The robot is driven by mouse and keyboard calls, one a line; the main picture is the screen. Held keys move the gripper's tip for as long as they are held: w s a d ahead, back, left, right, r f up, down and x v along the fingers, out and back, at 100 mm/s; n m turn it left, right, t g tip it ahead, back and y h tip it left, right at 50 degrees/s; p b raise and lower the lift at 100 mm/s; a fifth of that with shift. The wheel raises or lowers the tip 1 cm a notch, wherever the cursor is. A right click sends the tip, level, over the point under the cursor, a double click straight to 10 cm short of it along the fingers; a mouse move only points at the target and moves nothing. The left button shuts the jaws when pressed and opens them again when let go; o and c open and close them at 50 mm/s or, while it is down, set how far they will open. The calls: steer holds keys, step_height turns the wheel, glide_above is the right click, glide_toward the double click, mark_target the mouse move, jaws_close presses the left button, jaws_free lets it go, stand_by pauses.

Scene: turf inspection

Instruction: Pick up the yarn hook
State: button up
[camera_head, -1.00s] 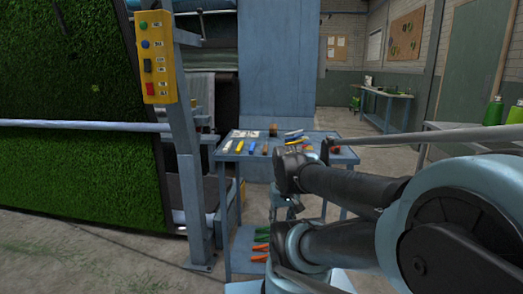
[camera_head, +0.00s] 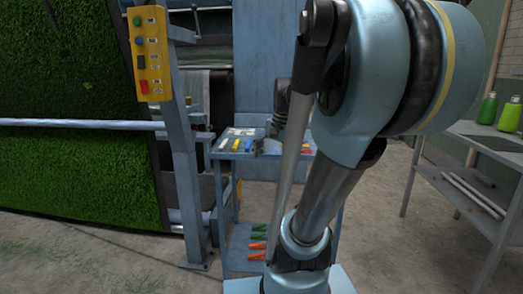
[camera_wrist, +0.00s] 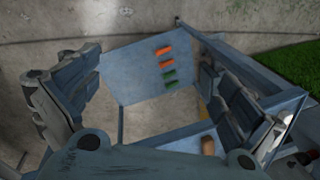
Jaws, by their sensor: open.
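Several small tools lie on the top of the blue work table (camera_head: 228,156) in the head view, among them a yellow-handled tool (camera_head: 236,145) and a blue-handled tool (camera_head: 248,145). I cannot tell which of them is the yarn hook. My gripper (camera_head: 264,146) is over the table's top, partly hiding the tools there. In the wrist view my gripper (camera_wrist: 150,85) is open, its fingers wide apart with nothing between them. A small brown thing (camera_wrist: 208,146) shows near the right finger; I cannot tell what it is.
Orange tools (camera_head: 257,250) and green tools (camera_head: 259,231) lie on the table's lower shelf (camera_wrist: 130,85). A yellow button panel (camera_head: 151,55) on a post and green turf (camera_head: 75,170) stand left. A side bench (camera_head: 460,165) with green bottles (camera_head: 488,108) stands right.

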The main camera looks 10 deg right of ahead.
steer(key=w+d+r+m+y, duration=0.1)
steer(key=w+d+r+m, duration=0.2)
steer(key=w+r+m, duration=0.6)
steer(key=w+d+r+m+y, duration=0.2)
steer(key=w+d+r+m, duration=0.3)
steer(key=w, duration=0.7)
steer(key=shift+n, duration=0.8)
steer(key=x, duration=0.3)
steer(key=a+x, duration=0.1)
steer(key=x, duration=0.7)
steer(key=shift+a+r, duration=0.2)
steer(key=shift+a, duration=0.1)
steer(key=shift+x, duration=2.65)
steer(key=shift+d, duration=0.2)
steer(key=c, duration=1.1)
